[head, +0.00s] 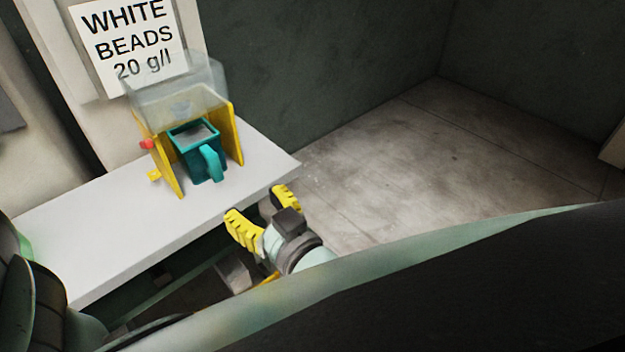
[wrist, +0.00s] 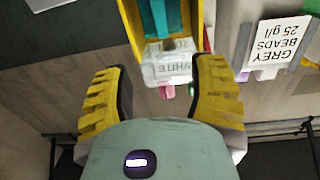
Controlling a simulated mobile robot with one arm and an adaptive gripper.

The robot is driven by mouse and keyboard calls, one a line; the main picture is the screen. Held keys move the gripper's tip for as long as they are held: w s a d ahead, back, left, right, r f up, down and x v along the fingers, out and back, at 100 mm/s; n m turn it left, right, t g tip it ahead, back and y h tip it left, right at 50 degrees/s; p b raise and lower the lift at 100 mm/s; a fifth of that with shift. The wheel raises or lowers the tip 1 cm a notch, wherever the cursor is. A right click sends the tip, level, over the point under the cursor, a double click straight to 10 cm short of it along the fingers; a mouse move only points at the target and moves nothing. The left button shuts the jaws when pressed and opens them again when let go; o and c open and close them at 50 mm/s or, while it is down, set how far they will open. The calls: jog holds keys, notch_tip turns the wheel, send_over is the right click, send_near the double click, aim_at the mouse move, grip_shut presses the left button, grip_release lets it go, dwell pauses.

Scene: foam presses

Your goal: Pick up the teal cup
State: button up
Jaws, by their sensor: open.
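The teal cup (head: 197,155) stands upright on the white shelf (head: 100,225), between the yellow side walls of a dispenser (head: 232,130) and below its clear hopper (head: 180,90). Its handle faces the front right, towards my gripper. My gripper (head: 259,208) is open and empty, in front of the shelf's front edge and apart from the cup. In the wrist view, the two yellow fingers of my gripper (wrist: 160,95) are spread wide. Part of the teal cup (wrist: 160,18) shows at the top between the yellow walls, cut off by the frame.
A sign (head: 130,45) reading "WHITE BEADS 20 g/l" hangs behind the dispenser. A red knob (head: 147,144) sits on the dispenser's left side. A "GREY BEADS 25 g/l" sign (wrist: 278,47) shows at right in the wrist view. The floor (head: 400,150) right of the shelf is clear.

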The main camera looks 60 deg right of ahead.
jog(key=p, duration=0.2)
send_near(214, 161)
jog(key=x, duration=0.5)
jog(key=shift+w+f, duration=0.1)
jog(key=shift+w, duration=0.05)
jog(key=shift+w+d+f, duration=0.1)
jog(key=shift+w, duration=0.35)
jog(key=p+x, duration=0.2)
jog(key=x, duration=0.2)
jog(key=shift+w+d+p, duration=0.15)
jog(key=shift+w+p, duration=0.05)
jog(key=shift+p, duration=0.2)
jog(key=shift+w+d, duration=0.1)
jog(key=shift+w, duration=0.3)
jog(key=shift+s, duration=0.1)
grip_shut()
